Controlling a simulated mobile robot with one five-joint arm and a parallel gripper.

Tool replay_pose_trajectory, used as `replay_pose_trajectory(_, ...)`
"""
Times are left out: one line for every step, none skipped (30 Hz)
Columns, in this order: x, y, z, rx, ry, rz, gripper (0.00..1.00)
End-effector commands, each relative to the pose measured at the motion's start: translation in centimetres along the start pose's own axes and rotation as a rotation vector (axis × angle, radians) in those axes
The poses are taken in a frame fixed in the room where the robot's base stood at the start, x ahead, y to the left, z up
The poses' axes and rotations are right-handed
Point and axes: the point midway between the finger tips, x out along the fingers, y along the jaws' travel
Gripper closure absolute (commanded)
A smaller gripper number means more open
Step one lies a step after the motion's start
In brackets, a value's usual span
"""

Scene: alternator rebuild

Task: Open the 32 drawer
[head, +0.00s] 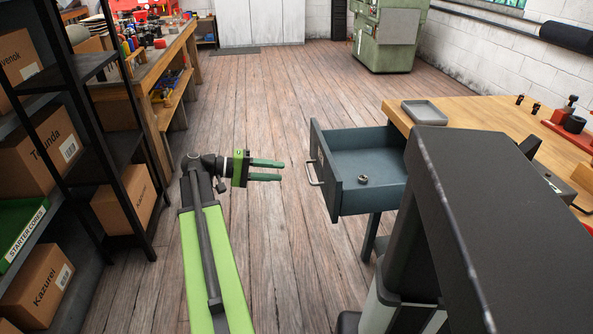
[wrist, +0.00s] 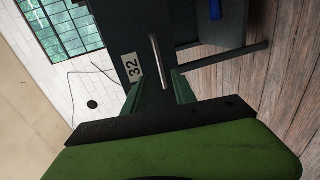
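The grey-blue drawer (head: 365,160) stands pulled out of the bench on the right, its inside showing. A small ring-like metal part (head: 363,179) lies in it. In the wrist view the drawer front (wrist: 137,40) bears a 32 label (wrist: 133,67) and a bar handle (wrist: 160,59); the handle also shows in the head view (head: 314,173). My gripper (head: 282,170) is open and empty, left of the handle with a gap between. In the wrist view its fingers (wrist: 157,83) are apart, with the handle ahead between them.
A wooden bench top (head: 460,112) with a grey tray (head: 424,112) is above the drawer. Black shelving (head: 110,125) with cardboard boxes (head: 48,145) stands at the left. The plank floor (head: 270,95) between is clear.

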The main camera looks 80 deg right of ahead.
Motion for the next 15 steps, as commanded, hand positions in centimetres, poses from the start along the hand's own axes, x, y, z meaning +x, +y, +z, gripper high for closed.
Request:
replay_pose_trajectory(-1.5, 0.3, -0.1, -0.001, 0.003, 0.000, 0.68)
replay_pose_trajectory(-2.3, 0.3, -0.2, -0.001, 0.004, 0.000, 0.68)
replay_pose_trajectory(-3.2, 0.3, -0.2, -0.001, 0.002, 0.000, 0.68)
replay_pose_trajectory(-3.8, 0.2, -0.1, -0.001, 0.002, 0.000, 0.68)
replay_pose_trajectory(-4.4, 0.2, -0.1, -0.001, 0.003, 0.000, 0.68)
replay_pose_trajectory(-5.0, 0.2, -0.1, -0.001, 0.002, 0.000, 0.68)
replay_pose_trajectory(-5.4, 0.2, -0.1, 0.000, 0.001, 0.000, 0.68)
replay_pose_trajectory(-5.8, 0.1, -0.1, 0.000, 0.001, 0.000, 0.68)
replay_pose_trajectory(-6.2, 0.1, -0.1, 0.000, 0.002, 0.000, 0.68)
replay_pose_trajectory(-6.4, 0.1, -0.1, 0.000, 0.001, 0.000, 0.68)
replay_pose_trajectory(-6.5, 0.1, 0.0, 0.000, 0.001, 0.000, 0.68)
replay_pose_trajectory(-6.6, 0.1, 0.0, 0.000, 0.000, 0.000, 0.68)
replay_pose_trajectory(-6.7, 0.0, 0.0, 0.000, 0.000, 0.000, 0.68)
replay_pose_trajectory(-6.7, 0.0, 0.0, 0.000, 0.000, 0.000, 0.68)
replay_pose_trajectory(-6.7, 0.0, 0.0, 0.000, 0.000, 0.000, 0.68)
